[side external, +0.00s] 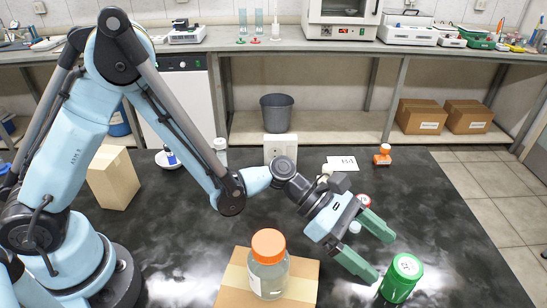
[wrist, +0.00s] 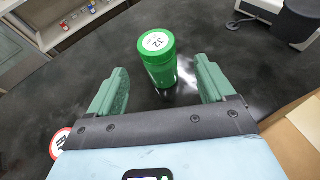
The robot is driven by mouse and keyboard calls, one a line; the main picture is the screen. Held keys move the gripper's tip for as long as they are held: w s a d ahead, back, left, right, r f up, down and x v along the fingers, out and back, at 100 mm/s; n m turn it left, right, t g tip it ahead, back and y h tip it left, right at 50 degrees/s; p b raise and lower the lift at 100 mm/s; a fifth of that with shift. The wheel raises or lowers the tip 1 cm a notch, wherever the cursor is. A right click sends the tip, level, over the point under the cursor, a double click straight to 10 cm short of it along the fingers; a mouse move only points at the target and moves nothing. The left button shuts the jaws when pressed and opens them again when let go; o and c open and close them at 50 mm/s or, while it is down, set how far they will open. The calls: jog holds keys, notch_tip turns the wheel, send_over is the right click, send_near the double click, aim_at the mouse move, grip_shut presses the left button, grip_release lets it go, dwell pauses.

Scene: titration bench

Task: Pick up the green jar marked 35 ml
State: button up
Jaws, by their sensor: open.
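A green jar (side external: 401,280) with a green lid stands upright on the black bench at the lower right of the side view. Its white lid label carries a dark number that I cannot read surely. My gripper (side external: 382,257) is open, with its green fingers pointing down and right toward the jar. In the wrist view the jar (wrist: 159,62) stands ahead, between the lines of the two fingers and mostly beyond their tips. The fingers look empty, and I see no contact with the jar.
A red-and-white lid (side external: 364,200) is close behind the fingers. A small orange bottle (side external: 382,154) and a white card (side external: 341,163) are farther back. Bench right of the green jar is clear.

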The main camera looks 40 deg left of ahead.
aim_at(390, 267)
jog(key=shift+f+x, duration=0.2)
jog(key=shift+x, duration=1.6)
jog(key=shift+f+x, duration=0.25)
jog(key=shift+x, duration=1.55)
jog(key=shift+a, duration=0.2)
jog(key=shift+c, duration=0.4)
jog(key=c, duration=1)
